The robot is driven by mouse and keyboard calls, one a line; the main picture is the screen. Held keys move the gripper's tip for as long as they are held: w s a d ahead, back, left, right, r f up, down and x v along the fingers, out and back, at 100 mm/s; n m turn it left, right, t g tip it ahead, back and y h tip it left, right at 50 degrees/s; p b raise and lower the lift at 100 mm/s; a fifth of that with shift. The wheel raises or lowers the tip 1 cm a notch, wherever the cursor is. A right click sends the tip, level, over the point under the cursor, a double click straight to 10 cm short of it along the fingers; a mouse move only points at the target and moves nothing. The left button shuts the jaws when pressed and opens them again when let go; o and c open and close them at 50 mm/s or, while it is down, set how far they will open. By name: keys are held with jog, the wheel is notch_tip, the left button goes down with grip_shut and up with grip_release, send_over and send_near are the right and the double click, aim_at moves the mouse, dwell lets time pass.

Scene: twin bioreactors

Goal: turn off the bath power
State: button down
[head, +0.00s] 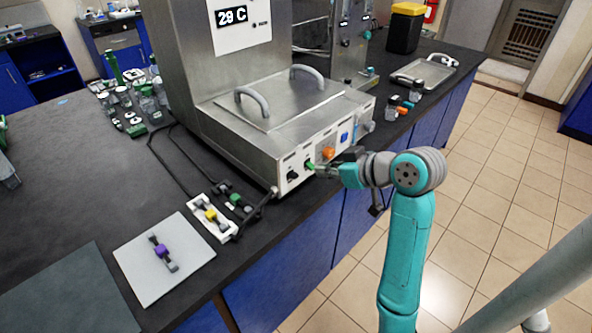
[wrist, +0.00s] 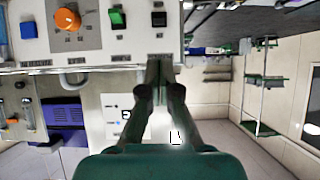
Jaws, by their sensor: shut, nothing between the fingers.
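The steel bath (head: 290,115) stands on the black bench with a white control panel on its front. The panel carries a black switch (head: 292,175), a green switch (head: 309,165), an orange knob (head: 328,152) and a blue button (head: 344,137). I cannot read their labels. In the wrist view the panel is at the top, with the black switch (wrist: 158,19), green switch (wrist: 117,18) and orange knob (wrist: 67,19). My gripper (wrist: 159,62) is shut and empty, its tips in line with the black switch there. In the head view my gripper (head: 318,171) is close to the panel; contact is unclear.
The display (head: 231,16) above the bath reads 29 C. Cables run along the bench to a white power strip (head: 212,217) with a yellow switch. A pale plate (head: 190,275) bears a purple-marked part. Small bottles (head: 393,103) stand right of the bath. The aisle floor is clear.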

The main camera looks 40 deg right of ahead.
aim_at(296, 176)
jog(key=x, duration=1)
jog(key=shift+s+f+t, duration=0.3)
jog(key=shift+f+t, duration=0.05)
jog(key=shift+t, duration=0.45)
dwell(0.4)
jog(key=shift+s+f+t, duration=0.3)
jog(key=shift+f+t, duration=0.15)
jog(key=shift+t, duration=0.45)
jog(key=shift+s+f+t, duration=0.15)
jog(key=shift+f+t, duration=0.3)
jog(key=shift+t, duration=0.65)
jog(key=shift+r, duration=0.15)
